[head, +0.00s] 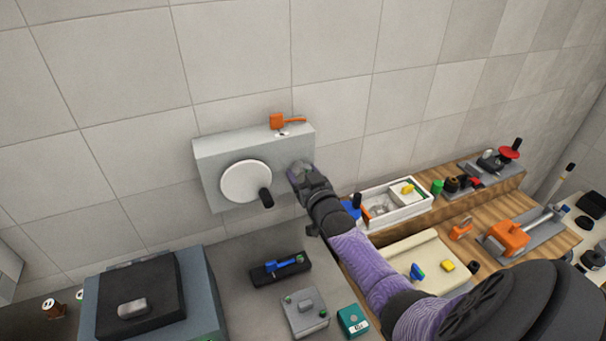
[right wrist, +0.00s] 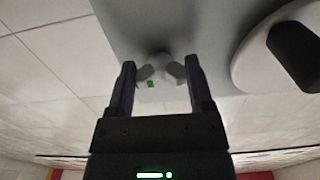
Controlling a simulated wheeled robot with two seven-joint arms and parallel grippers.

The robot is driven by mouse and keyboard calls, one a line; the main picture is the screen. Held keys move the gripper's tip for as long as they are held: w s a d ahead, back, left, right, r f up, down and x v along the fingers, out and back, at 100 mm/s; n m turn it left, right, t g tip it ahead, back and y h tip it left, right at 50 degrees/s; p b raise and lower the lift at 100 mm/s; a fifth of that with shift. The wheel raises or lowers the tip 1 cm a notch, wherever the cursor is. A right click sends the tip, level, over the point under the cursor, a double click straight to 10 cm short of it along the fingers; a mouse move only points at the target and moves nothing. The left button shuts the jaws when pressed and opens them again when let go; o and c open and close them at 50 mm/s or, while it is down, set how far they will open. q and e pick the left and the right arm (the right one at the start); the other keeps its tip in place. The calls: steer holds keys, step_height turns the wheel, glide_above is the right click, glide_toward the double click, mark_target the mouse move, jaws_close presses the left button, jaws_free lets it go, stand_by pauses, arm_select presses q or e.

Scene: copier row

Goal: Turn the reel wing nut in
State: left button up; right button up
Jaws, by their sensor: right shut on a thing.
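A grey box (head: 220,155) is mounted on the tiled wall, with a round white disc (head: 240,180) and a black crank handle (head: 266,198) on its front. The disc (right wrist: 250,55) and handle (right wrist: 296,52) also show in the right wrist view. The grey wing nut (right wrist: 160,66) sits on the box face beside the disc, its two wings spread sideways. My right gripper (right wrist: 160,78) is shut on the wing nut, one finger at each wing. In the head view the right gripper (head: 302,175) covers most of the nut. My left gripper is out of view.
An orange tool (head: 278,122) lies on the box top. Below are a black block with a blue lever (head: 282,265), a grey block (head: 305,312) and a teal box (head: 352,320). A white tray (head: 410,212) stands right of my arm. A dark machine (head: 140,295) stands lower left.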

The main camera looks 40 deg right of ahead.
steer(key=shift+f, duration=0.15)
steer(key=o, duration=1)
steer(key=shift+s, duration=0.1)
steer(key=shift+o, duration=1.3)
steer(key=p+v, duration=0.2)
steer(key=v, duration=0.8)
